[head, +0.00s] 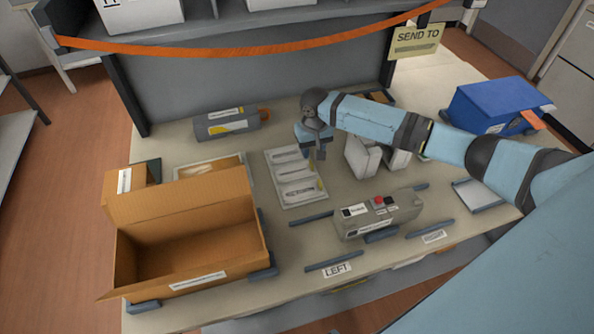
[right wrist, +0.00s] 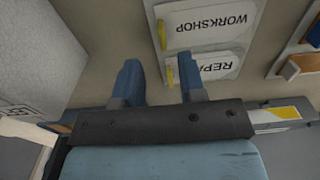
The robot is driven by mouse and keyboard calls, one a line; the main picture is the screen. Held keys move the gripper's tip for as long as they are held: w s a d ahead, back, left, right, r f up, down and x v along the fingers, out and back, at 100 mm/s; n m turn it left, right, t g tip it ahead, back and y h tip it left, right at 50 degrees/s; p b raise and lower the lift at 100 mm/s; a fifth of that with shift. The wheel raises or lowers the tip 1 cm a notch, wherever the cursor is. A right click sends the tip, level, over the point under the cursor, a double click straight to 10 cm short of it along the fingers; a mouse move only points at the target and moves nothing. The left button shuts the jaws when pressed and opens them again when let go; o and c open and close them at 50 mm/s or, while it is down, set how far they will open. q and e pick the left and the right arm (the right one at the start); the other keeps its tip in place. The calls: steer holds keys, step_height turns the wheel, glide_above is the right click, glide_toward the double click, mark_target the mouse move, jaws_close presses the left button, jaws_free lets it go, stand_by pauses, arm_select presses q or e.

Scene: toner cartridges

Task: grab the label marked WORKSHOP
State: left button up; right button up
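The label marked WORKSHOP (right wrist: 212,22) is a white plate with a yellow strip at one end, upside down in the right wrist view. Beside it lies another white label (right wrist: 215,66), whose lettering begins REPA; the rest is hidden or hard to read. In the head view a light tray (head: 301,204) holds several white labels, too small to read. My right gripper (head: 319,154) is by the tray's right side. My left gripper is not in view.
An open cardboard box (head: 190,275) stands front left. A grey toner cartridge (head: 228,124) lies at the back. An orange band (head: 250,50) crosses above.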

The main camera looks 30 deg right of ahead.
mark_target(310, 161)
steer(key=f, duration=0.5)
steer(key=shift+w+a+f, duration=0.1)
steer(key=shift+w, duration=0.2)
steer(key=shift+c, duration=0.2)
jaws_close()
